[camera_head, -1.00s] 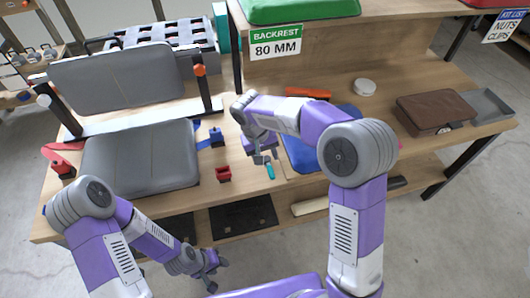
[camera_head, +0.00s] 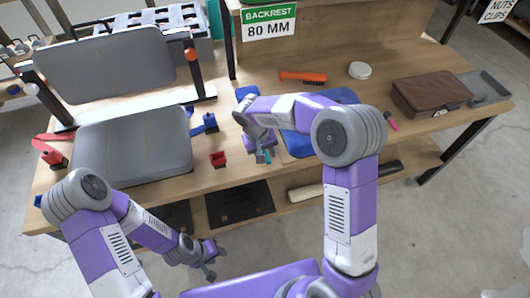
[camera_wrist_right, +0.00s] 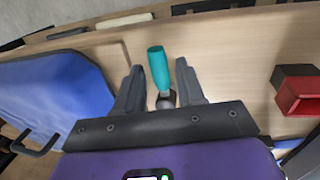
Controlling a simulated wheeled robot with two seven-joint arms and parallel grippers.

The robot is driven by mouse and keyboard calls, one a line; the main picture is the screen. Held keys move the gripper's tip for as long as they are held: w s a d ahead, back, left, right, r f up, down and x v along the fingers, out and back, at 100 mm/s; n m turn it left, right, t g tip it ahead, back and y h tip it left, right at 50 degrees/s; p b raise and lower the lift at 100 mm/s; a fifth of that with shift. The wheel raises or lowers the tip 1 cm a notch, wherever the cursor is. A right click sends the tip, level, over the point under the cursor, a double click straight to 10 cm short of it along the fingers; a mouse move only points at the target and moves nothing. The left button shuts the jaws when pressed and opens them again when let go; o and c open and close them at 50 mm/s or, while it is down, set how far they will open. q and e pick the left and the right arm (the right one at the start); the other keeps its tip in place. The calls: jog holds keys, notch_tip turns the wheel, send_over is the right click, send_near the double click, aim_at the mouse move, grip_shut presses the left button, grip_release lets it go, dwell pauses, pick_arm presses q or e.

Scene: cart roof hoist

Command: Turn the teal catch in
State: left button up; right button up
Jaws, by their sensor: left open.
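The teal catch (camera_wrist_right: 158,68) is a short rounded teal handle on a dark round base, seen in the right wrist view. It stands between the two fingers of my right gripper (camera_wrist_right: 160,88), with a gap on each side. The fingers are open and do not appear to touch it. In the head view only a small teal part (camera_head: 267,157) shows by the right gripper (camera_head: 261,152); the rest is hidden. My left gripper (camera_head: 212,263) is open and empty, low in front of the bench.
A grey seat cushion (camera_head: 130,145) and a grey backrest (camera_head: 105,66) are at the left. A red block (camera_head: 218,159) sits left of the right gripper, and a blue pad (camera_head: 300,143) right of it. An orange-handled tool (camera_head: 303,77) and a brown case (camera_head: 432,95) lie farther back.

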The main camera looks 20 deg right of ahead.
grip_shut()
